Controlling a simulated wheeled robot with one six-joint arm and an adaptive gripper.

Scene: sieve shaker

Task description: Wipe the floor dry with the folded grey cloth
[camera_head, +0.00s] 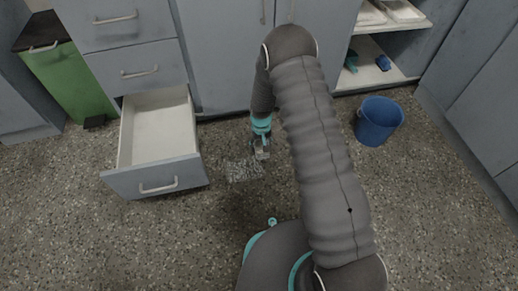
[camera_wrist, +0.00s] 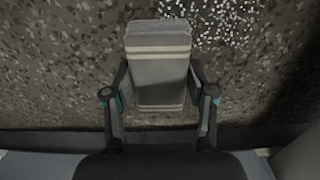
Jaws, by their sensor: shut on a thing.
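The folded grey cloth (camera_wrist: 158,75) has pale stripes and sits between the two fingers of my gripper (camera_wrist: 159,82) in the wrist view. My gripper is shut on it. In the head view my gripper (camera_head: 260,143) points down near the floor, with a small part of the cloth (camera_head: 262,154) showing below it. I cannot tell whether the cloth touches the floor. A shiny, wet-looking patch (camera_head: 243,170) lies on the speckled floor just left of and nearer than the gripper. Bright specks of it (camera_wrist: 228,20) show beyond the cloth in the wrist view.
An open, empty drawer (camera_head: 157,140) juts out left of the patch. A blue bucket (camera_head: 378,121) stands on the floor at right. Grey cabinets (camera_head: 225,60) line the back, with a green bin (camera_head: 70,85) at left and an open shelf (camera_head: 372,65) at right. Front-left floor is clear.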

